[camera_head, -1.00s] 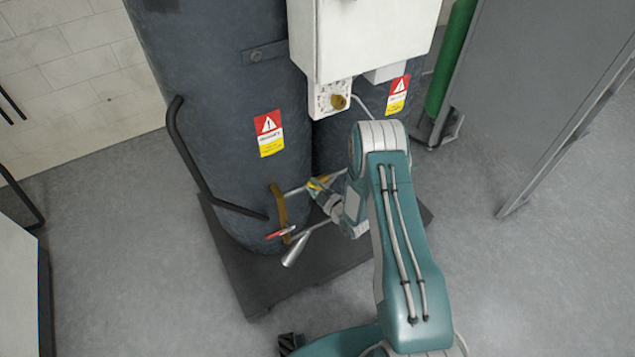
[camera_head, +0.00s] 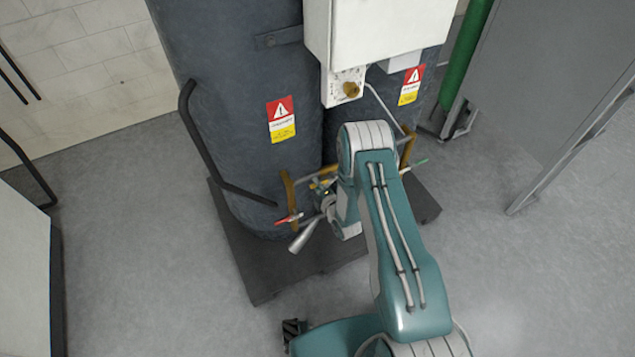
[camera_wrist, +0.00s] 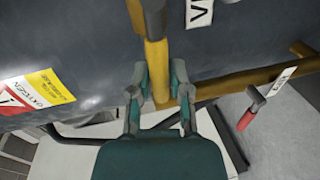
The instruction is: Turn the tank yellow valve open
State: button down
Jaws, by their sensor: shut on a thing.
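The yellow valve handle (camera_wrist: 156,68) stands upright between my fingers in the wrist view. My gripper (camera_wrist: 160,80) is shut on it, one finger on each side. In the head view my gripper (camera_head: 325,197) is low in front of the dark tank (camera_head: 240,90), among the pipes, and a small yellow part (camera_head: 323,183) shows beside it. My own arm hides part of the valve there, so its exact angle is hard to tell.
A red-handled valve (camera_head: 289,218) sits left of my gripper, above an angled metal spout (camera_head: 302,237). It also shows in the wrist view (camera_wrist: 246,118). Ochre pipes (camera_wrist: 265,80) run close by. A white box (camera_head: 375,35) hangs above. The floor in front is clear.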

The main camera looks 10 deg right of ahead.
jog(key=shift+a+f+n, duration=0.15)
jog(key=shift+f+n, duration=0.1)
jog(key=shift+n, duration=0.15)
jog(key=c, duration=0.6)
grip_release()
jog(key=shift+f, duration=0.1)
jog(key=shift+o, duration=0.2)
jog(key=shift+a, duration=0.1)
jog(key=shift+s+d, duration=0.25)
jog(key=shift+s, duration=0.05)
jog(key=v, duration=1.1)
jog(key=shift+a, duration=0.2)
jog(key=shift+s+r, duration=0.1)
jog(key=shift+r, duration=0.15)
